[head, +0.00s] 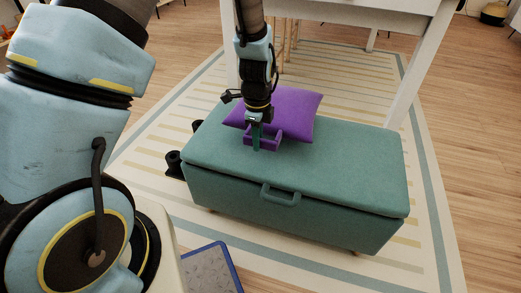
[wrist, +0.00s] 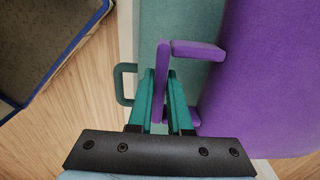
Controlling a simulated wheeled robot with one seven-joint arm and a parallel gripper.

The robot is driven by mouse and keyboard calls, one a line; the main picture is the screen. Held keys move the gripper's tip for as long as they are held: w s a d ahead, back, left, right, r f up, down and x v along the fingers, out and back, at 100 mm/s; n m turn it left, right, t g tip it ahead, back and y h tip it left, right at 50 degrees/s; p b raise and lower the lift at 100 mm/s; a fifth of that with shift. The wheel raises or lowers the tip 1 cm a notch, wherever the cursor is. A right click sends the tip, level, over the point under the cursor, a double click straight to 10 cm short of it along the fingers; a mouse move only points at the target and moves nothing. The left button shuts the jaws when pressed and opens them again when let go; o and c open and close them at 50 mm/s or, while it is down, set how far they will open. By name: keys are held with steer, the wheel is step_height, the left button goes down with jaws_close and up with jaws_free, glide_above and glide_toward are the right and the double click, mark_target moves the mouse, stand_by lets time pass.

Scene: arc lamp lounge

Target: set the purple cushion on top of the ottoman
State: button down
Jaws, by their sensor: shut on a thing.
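The purple cushion (head: 298,108) is over the back left part of the teal ottoman's lid (head: 350,160). It has a purple loop handle (head: 276,139) on its near side. My gripper (head: 256,146) points down, with its teal fingers shut on that handle. In the wrist view my gripper (wrist: 166,98) has the handle bar (wrist: 162,70) between its fingers, and the cushion (wrist: 265,80) fills the right side. I cannot tell whether the cushion's underside touches the lid. My arm hides part of the cushion.
The ottoman's front has a teal pull handle (head: 281,195). A white table (head: 408,75) stands close behind it. Dark round objects (head: 174,163) are at its left end. A blue-rimmed grey item (head: 212,270) is on the floor in front. The lid's right half is clear.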

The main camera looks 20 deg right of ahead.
steer(key=shift+f+b, duration=0.3)
steer(key=shift+f, duration=1.5)
steer(key=shift+f, duration=0.2)
steer(key=c, duration=0.8)
jaws_free()
steer(key=shift+c, duration=0.2)
step_height(320, 180, up, 12)
steer(key=shift+r+p, duration=0.2)
steer(key=shift+p, duration=0.9)
